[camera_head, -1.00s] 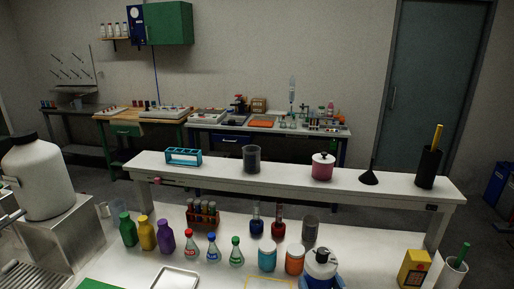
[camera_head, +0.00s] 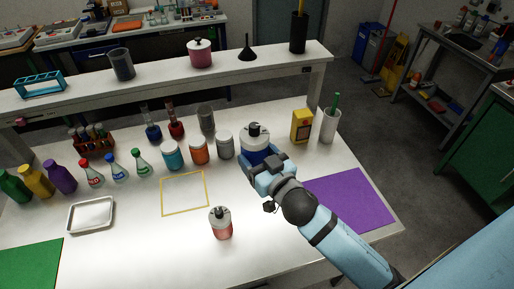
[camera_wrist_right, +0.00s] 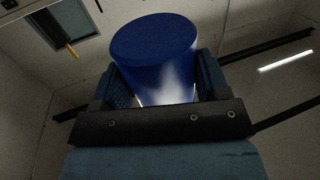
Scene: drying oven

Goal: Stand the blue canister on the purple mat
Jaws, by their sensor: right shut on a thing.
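The blue canister (camera_head: 247,144) has a blue body, a pale shoulder and a dark cap. My right gripper (camera_head: 262,160) is shut on it, and it looks upright above the white bench. In the right wrist view the blue canister (camera_wrist_right: 155,55) sits between the two fingers of the right gripper (camera_wrist_right: 155,88), with a plain blue round end showing. The gripper hides part of its body in the head view. The purple mat (camera_head: 352,203) lies flat at the bench's right side, to the right of and nearer than the canister, partly behind my right arm. My left gripper is not in view.
A red-and-grey bottle (camera_head: 220,225) stands in front, near the yellow outlined square (camera_head: 184,214). A grey jar (camera_head: 225,146), a yellow box (camera_head: 301,127) and a white cup (camera_head: 328,128) stand close to the canister. The visible part of the mat is bare.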

